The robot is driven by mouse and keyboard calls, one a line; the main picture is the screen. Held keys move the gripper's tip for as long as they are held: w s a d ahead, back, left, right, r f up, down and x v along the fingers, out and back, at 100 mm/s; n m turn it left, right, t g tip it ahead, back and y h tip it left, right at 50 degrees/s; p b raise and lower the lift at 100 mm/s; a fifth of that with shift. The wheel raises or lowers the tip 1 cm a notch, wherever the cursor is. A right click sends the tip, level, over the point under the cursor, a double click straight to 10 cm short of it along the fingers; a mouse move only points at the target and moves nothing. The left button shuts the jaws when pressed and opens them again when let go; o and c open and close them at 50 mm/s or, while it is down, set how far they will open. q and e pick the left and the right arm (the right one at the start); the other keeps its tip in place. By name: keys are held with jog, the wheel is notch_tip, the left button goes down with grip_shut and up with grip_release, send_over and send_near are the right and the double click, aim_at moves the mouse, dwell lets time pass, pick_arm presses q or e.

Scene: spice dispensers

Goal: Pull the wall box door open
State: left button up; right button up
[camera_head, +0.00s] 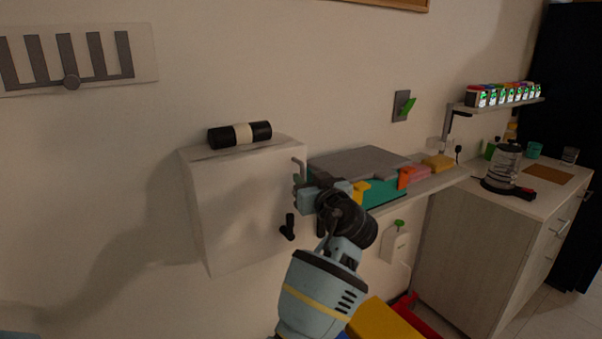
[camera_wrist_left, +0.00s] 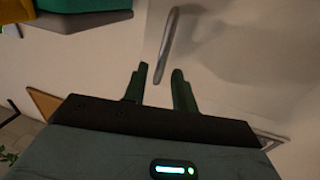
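The white wall box (camera_head: 240,210) hangs on the wall left of centre in the head view, and its door looks shut. A grey bar handle (camera_head: 299,168) stands out at its upper right edge. My left gripper (camera_head: 300,195) is at this edge, just below the top of the handle, and partly hides it. In the left wrist view, the two dark fingers (camera_wrist_left: 159,78) are apart. The lower end of the handle (camera_wrist_left: 169,45) shows between or just beyond their tips, with gaps on both sides. I cannot tell contact. My right gripper is not in view.
A black and cream cylinder (camera_head: 240,134) lies on top of the box. A shelf (camera_head: 425,187) with a grey-topped teal box (camera_head: 385,187) and coloured blocks is close right of my left gripper. A counter with a glass kettle (camera_head: 503,168) stands farther right.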

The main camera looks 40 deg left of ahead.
aim_at(303, 175)
pick_arm(q)
jog(key=shift+x, duration=1.8)
grip_shut()
